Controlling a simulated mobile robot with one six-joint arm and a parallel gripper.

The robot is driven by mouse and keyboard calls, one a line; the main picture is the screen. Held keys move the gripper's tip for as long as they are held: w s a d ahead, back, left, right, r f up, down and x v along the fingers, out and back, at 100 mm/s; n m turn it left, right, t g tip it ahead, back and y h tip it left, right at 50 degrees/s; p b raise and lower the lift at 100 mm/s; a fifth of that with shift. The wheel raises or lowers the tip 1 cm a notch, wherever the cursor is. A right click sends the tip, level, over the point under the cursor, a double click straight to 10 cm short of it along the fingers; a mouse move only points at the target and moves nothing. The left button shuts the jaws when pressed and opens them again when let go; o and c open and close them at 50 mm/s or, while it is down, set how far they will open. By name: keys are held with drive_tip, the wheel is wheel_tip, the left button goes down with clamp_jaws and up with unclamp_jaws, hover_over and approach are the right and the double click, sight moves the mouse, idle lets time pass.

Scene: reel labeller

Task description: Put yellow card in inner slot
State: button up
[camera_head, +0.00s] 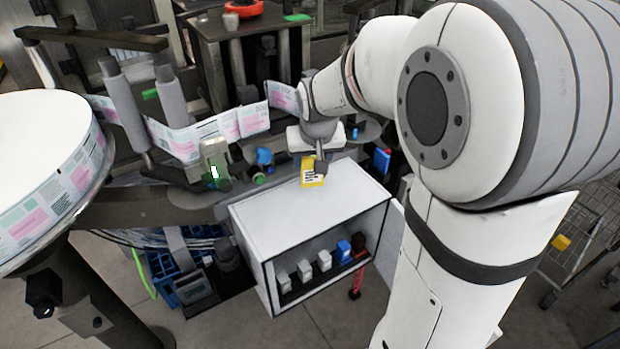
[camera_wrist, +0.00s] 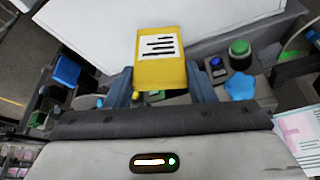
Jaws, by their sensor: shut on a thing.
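The yellow card (camera_head: 311,178) has a white label with black lines. My gripper (camera_head: 316,160) is shut on it above the back edge of a white cabinet top. In the wrist view the yellow card (camera_wrist: 160,58) sits between the two fingers of my gripper (camera_wrist: 162,85), its labelled face showing. The white cabinet (camera_head: 270,210) has an open front with a row of small white and blue units inside. I cannot tell which place is the inner slot.
A large white reel (camera_head: 40,130) stands at the left, with a printed label web (camera_head: 230,125) running from it across the machine. My arm covers the right side. In the wrist view a green button (camera_wrist: 240,48) and a blue knob (camera_wrist: 240,87) are right of the card.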

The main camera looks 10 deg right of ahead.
sight(312, 177)
drive_tip(key=shift+f, duration=2.6)
drive_tip(key=shift+f, duration=0.15)
drive_tip(key=o, duration=0.6)
drive_tip(key=shift+f, duration=0.1)
drive_tip(key=o, duration=0.5)
